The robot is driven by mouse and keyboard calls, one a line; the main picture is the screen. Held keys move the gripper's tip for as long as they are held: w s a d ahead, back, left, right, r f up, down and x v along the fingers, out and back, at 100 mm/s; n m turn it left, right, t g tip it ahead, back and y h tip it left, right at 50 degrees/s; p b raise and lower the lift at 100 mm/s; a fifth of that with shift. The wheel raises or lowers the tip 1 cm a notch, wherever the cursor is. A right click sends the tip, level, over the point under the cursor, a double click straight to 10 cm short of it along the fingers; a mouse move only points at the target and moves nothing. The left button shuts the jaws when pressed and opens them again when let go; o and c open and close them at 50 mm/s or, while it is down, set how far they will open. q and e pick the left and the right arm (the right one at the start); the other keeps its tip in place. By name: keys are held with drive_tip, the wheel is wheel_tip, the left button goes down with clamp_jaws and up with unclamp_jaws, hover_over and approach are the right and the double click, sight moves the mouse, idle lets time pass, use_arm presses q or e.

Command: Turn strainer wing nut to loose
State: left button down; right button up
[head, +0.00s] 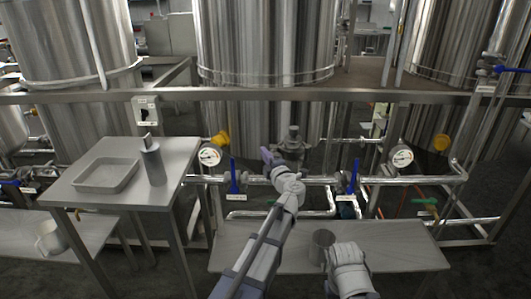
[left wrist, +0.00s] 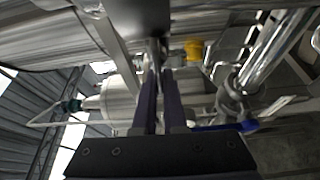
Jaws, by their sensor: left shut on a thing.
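The grey strainer (head: 292,140) stands on the pipe run in front of the middle tank in the head view. My left gripper (head: 270,156) reaches up to its left side and is shut on the wing nut there. The nut is too small and covered to read its angle. In the left wrist view my two dark fingers (left wrist: 161,75) run nearly parallel, close together, with grey metal at their tips. My right arm shows at the bottom of the head view, but its fingers are hidden.
Blue-handled valves (head: 234,177) and (head: 351,178) flank the strainer. Round gauges (head: 210,155) and (head: 402,156) sit farther out. A steel cup (head: 321,246) is on the low bench (head: 400,250) beside my right arm. A side table (head: 115,200) holds a tray (head: 105,174) and a bottle (head: 153,161).

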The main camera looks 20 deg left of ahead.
idle(0.4)
use_arm(q)
drive_tip(key=c, duration=1)
unclamp_jaws()
drive_tip(key=shift+s, duration=0.1)
drive_tip(key=v, duration=0.7)
drive_tip(key=shift+s+d, duration=0.2)
drive_tip(key=shift+s, duration=0.05)
